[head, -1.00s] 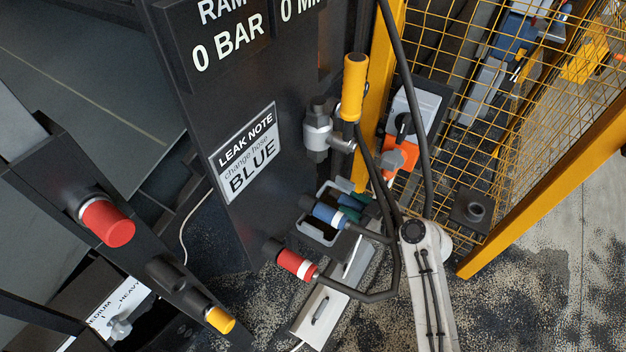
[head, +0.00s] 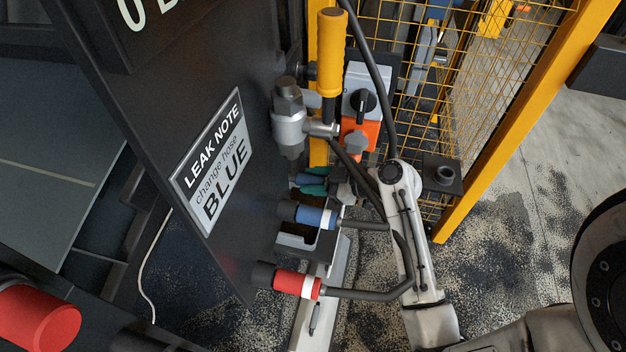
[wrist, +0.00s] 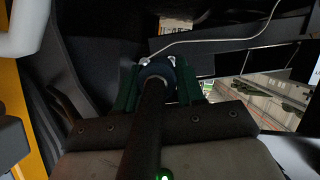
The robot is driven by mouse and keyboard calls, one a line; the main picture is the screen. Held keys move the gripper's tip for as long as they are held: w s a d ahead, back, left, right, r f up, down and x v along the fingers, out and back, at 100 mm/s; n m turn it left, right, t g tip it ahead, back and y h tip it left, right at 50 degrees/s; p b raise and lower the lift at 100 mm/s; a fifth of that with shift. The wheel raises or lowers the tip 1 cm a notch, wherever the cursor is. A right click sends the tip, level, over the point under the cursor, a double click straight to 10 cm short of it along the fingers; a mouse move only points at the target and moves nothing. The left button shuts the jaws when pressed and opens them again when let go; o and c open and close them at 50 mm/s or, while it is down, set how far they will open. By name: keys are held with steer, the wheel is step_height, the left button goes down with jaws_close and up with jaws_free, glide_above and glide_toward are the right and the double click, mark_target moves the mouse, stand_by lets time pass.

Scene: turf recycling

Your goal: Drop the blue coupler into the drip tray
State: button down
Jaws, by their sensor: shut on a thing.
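A blue coupler (head: 309,179) is between the green fingers of my gripper (head: 316,188), partly hidden behind hoses and a nearer blue coupler. In the wrist view the fingers close on its dark blue ring (wrist: 157,71) from both sides, with a dark hose running back toward the camera. The nearer blue coupler (head: 316,215) has a white band and sits on a dark port on the panel. The drip tray (head: 309,259) appears to be the dark open box just below that port. The held coupler appears behind and above the tray, not in it.
A red coupler (head: 297,283) sits on a lower port by the tray. A grey valve with a yellow handle (head: 330,52), an orange-based switch box (head: 360,105) and yellow mesh fencing stand behind. The leak note (head: 212,160) reads "change hose BLUE". Hoses cross near my arm.

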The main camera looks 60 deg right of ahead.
steer(key=shift+f+b, duration=4.85)
steer(key=shift+f, duration=0.85)
steer(key=c, duration=0.6)
jaws_free()
steer(key=p+v, duration=0.2)
steer(key=v, duration=0.9)
steer(key=shift+f, duration=0.1)
